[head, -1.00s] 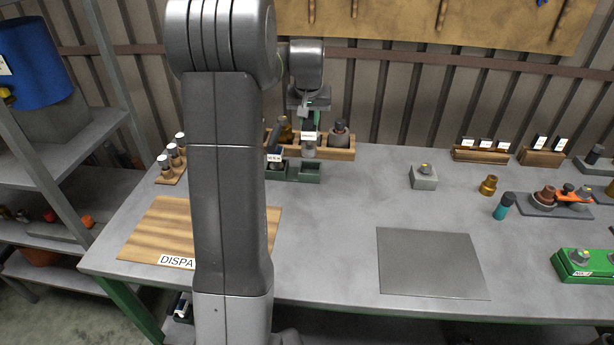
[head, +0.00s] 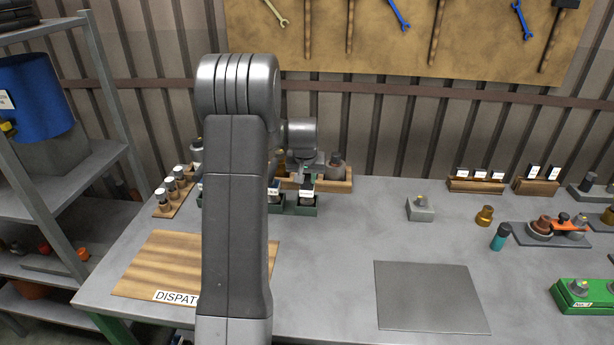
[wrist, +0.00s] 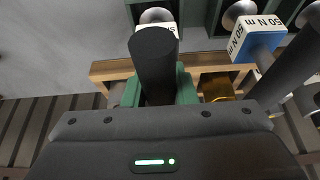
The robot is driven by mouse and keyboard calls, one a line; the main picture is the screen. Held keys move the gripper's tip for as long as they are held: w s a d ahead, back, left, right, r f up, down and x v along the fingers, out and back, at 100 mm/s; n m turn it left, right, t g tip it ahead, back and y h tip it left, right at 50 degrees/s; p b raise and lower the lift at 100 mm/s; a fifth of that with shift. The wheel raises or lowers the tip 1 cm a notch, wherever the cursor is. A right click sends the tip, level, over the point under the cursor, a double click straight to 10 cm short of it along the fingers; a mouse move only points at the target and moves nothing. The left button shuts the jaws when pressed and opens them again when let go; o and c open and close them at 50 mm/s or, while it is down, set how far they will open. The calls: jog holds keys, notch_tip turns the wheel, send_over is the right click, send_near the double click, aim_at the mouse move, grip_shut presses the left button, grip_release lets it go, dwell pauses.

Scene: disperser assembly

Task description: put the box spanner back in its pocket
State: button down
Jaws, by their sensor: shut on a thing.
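The box spanner has a dark round handle (wrist: 153,62) and a white label band, which shows in the head view (head: 306,193). My gripper (head: 307,174) is shut on it and holds it upright. The spanner is low at the right pocket of the dark green pocket block (head: 302,211). Its lower end looks to be inside the pocket opening, but I cannot tell whether it touches the bottom.
A blue-collared tool (wrist: 257,42) with a white label stands in the neighbouring pocket, close beside. A wooden rack (head: 343,185) stands just behind. A grey block (head: 420,209) and a flat grey plate (head: 430,295) lie right; the bench between is clear.

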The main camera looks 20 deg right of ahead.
jog(key=shift+f, duration=0.1)
jog(key=c, duration=1.2)
grip_release()
jog(key=shift+o, duration=0.2)
jog(key=shift+r, duration=0.3)
jog(key=b+v, duration=0.1)
jog(key=v, duration=1.1)
jog(key=shift+f, duration=0.1)
